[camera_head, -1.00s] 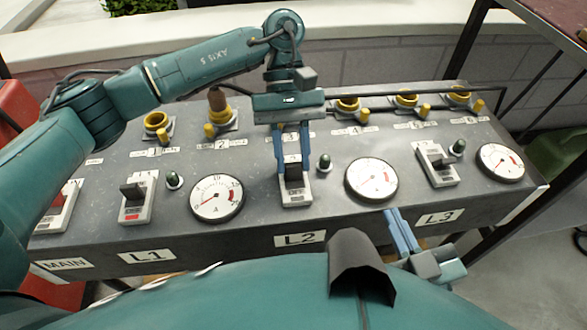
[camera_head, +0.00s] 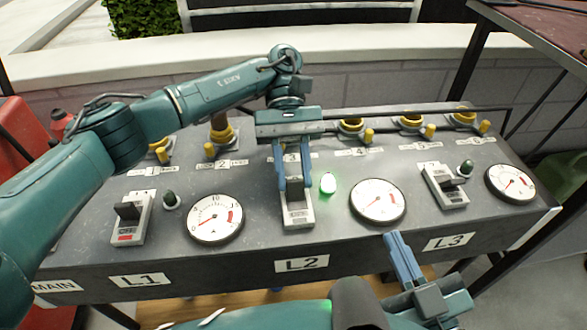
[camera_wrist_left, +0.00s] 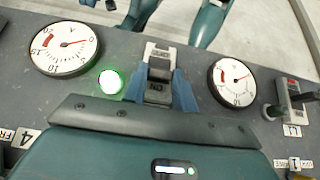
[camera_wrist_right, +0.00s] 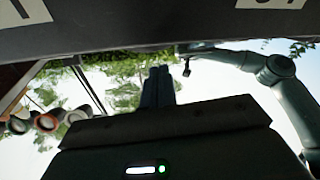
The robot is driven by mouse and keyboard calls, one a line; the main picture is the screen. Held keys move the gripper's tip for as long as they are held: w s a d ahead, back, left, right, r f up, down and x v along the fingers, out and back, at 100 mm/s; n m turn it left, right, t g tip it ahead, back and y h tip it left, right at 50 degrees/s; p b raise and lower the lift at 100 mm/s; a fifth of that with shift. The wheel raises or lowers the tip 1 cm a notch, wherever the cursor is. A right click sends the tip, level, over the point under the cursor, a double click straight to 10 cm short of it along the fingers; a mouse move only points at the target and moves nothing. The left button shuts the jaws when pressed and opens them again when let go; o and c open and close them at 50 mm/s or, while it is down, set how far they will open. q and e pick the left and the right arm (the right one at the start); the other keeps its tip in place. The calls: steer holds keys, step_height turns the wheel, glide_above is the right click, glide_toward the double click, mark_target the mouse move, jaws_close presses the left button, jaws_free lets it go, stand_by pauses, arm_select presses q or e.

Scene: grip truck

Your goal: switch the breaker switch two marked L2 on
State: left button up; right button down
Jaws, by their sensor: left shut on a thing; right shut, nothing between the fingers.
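The L2 breaker switch (camera_head: 297,212) is a grey block with a dark lever in the middle of the panel, above the L2 label (camera_head: 301,263). My left gripper (camera_head: 293,185) reaches down from above and is shut on the lever; its blue fingers straddle the dark lever (camera_wrist_left: 158,72) in the left wrist view. The lamp (camera_head: 328,184) beside the L2 switch glows green. My right gripper (camera_head: 398,250) is shut and empty, in front of the panel's front edge, left of the L3 label (camera_head: 448,242). Its closed fingers (camera_wrist_right: 158,87) show in the right wrist view.
The L1 switch (camera_head: 131,219) and L3 switch (camera_head: 445,187) stand on either side, each beside an unlit lamp. Round dial gauges (camera_head: 215,218) sit between the switches. Yellow-ringed sockets (camera_head: 351,128) and a dark rail line the panel's back.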

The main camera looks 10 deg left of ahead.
arm_select(q)
steer(key=o, duration=1)
step_height(320, 180, up, 3)
steer(key=shift+f+p, duration=0.1)
steer(key=shift+p, duration=0.45)
step_height(320, 180, up, 7)
steer(key=p, duration=0.2)
arm_select(e)
steer(key=shift+w+d+m+g+h, duration=0.2)
steer(key=shift+d+m+g+h, duration=0.4)
steer(key=shift+h, duration=0.4)
arm_select(q)
steer(key=shift+r, duration=0.2)
